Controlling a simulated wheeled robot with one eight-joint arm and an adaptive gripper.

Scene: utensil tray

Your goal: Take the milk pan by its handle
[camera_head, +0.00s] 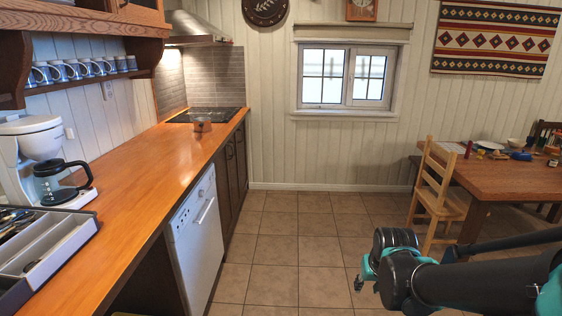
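A small copper-brown vessel (202,125) stands on the far part of the wooden counter, just in front of the dark hob. It may be the milk pan, but it is too small to be sure, and I cannot make out a handle. My gripper (364,274) is at the lower right, over the tiled floor and away from the counter. Only a small teal and dark part of it shows past the black wrist, so I cannot tell if it is open or shut.
The counter (150,160) runs along the left, with a coffee maker (45,155) and a utensil tray (45,262) at its near end. A white dishwasher (197,240) is below. A chair (437,190) and table (520,178) stand right. Open floor lies between.

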